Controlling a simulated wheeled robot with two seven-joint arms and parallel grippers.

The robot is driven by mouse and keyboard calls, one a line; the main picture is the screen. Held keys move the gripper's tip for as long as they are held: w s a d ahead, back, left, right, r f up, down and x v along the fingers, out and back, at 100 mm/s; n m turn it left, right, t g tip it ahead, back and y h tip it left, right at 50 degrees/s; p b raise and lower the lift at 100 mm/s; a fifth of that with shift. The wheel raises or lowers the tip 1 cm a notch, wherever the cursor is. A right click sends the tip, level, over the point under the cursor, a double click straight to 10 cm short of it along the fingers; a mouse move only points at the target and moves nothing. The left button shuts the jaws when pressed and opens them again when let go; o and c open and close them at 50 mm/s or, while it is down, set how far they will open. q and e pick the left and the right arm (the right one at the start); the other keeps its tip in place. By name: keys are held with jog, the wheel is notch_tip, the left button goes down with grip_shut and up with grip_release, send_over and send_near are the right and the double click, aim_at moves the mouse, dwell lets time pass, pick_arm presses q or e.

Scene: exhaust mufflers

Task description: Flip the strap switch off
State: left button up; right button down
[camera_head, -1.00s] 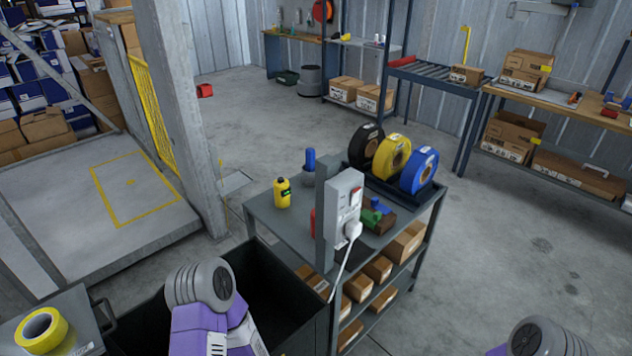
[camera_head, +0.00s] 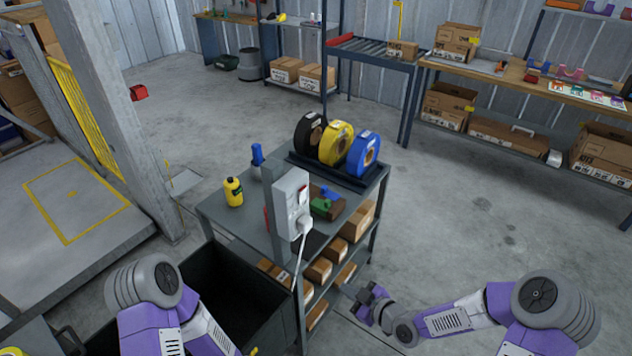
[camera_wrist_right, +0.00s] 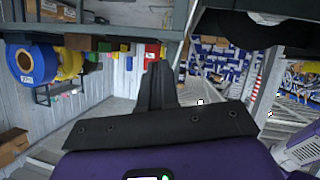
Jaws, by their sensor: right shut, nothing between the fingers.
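A white switch box (camera_head: 290,203) is fixed to a grey post on the cart, in the middle of the head view. A small red switch (camera_head: 302,189) shows on its upper front. A white plug (camera_head: 305,227) sits below it, with a white cord hanging down. I cannot tell the switch's position. My right gripper (camera_head: 352,292) is below and to the right of the box, beside the cart's lower shelves and apart from the box. In the right wrist view its dark fingers (camera_wrist_right: 157,84) are together and empty. My left arm comes in at lower left, but its gripper does not show.
The cart (camera_head: 225,220) carries black, yellow and blue reels (camera_head: 363,154), a yellow bottle (camera_head: 233,192) and boxed shelves. A dark open bin (camera_head: 235,295) stands at its left front. The floor (camera_head: 460,220) right of the cart is clear.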

aim_at(305, 191)
pick_arm(q)
notch_tip(305, 191, up, 5)
jog(key=p, duration=0.4)
jog(key=shift+r, duration=0.2)
pick_arm(e)
notch_tip(305, 191, up, 24)
jog(key=w+d+n+t+y, duration=0.1)
jog(key=n+y, duration=0.5)
jog(key=n, duration=1.1)
jog(key=shift+w+d+f+y, duration=0.3)
jog(key=shift+w+d, duration=0.1)
jog(key=shift+d, duration=0.4)
jog(key=x, duration=0.7)
jog(key=b+x, duration=0.1)
jog(key=x, duration=0.6)
jog(key=shift+w+r, duration=0.1)
jog(key=shift+r, duration=0.15)
pick_arm(q)
jog(key=shift+f, duration=0.7)
